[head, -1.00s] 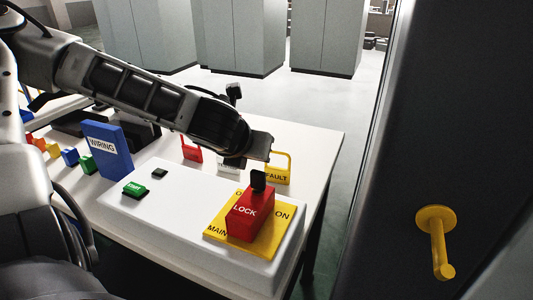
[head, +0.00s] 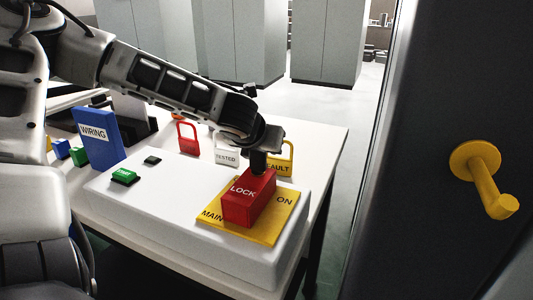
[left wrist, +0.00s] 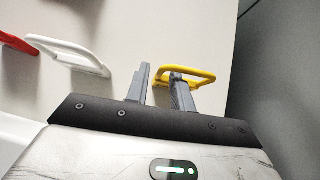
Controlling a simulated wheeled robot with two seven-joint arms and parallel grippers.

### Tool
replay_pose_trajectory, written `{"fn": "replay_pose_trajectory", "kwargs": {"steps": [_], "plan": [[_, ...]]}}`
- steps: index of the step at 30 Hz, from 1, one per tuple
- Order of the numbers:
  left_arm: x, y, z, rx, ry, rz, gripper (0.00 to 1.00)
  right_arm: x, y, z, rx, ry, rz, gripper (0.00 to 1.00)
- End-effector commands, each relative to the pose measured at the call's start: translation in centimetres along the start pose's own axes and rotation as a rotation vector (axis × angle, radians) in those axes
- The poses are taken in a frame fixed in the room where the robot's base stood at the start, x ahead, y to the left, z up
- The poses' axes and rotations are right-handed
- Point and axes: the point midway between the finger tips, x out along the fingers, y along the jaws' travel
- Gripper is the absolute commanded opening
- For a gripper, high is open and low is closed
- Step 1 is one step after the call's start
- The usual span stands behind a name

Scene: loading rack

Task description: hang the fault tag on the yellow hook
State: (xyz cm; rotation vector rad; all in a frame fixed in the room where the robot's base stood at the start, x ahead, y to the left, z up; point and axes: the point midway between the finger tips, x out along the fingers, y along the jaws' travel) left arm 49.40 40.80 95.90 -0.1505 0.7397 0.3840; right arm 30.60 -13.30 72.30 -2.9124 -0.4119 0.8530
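The yellow fault tag (head: 279,168) stands on the table's far right side, behind the red lock block, with its loop handle up. My left gripper (head: 262,160) is at the tag's left, in front of it in the head view, and partly hides it. In the left wrist view the two fingers (left wrist: 160,82) are apart. The right-hand finger overlaps the tag's yellow loop (left wrist: 205,75), and the loop's end shows between the fingertips; I cannot tell whether they touch. The yellow hook (head: 484,180) sticks out from the dark panel at the right and is empty. My right gripper is out of view.
A white "TESTED" tag (head: 227,156) and a red tag (head: 188,138) stand left of the fault tag. The red LOCK block (head: 245,203) sits on a yellow plate on the white box (head: 150,205). A blue WIRING binder (head: 98,142) stands at left.

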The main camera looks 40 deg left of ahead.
Motion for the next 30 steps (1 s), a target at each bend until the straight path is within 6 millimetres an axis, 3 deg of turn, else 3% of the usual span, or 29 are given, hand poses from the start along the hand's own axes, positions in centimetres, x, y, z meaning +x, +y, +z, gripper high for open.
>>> {"fn": "replay_pose_trajectory", "kwargs": {"steps": [7, 13, 17, 22, 30], "plan": [[0.1, 0.0, 0.0, -0.001, 0.000, 0.000, 0.24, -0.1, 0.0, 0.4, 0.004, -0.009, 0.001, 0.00], [0.1, 0.0, 0.0, -0.001, 0.000, 0.000, 0.00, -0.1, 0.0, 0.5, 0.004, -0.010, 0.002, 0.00], [0.0, 0.0, 0.1, -0.001, 0.000, 0.000, 0.00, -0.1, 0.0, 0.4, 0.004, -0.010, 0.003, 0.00], [-2.0, 0.0, 2.2, 0.000, -0.001, 0.000, 0.00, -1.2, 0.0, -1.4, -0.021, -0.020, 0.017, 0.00], [-5.8, 0.0, 6.3, 0.000, 0.000, 0.000, 0.00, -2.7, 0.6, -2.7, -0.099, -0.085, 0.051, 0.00]]}}
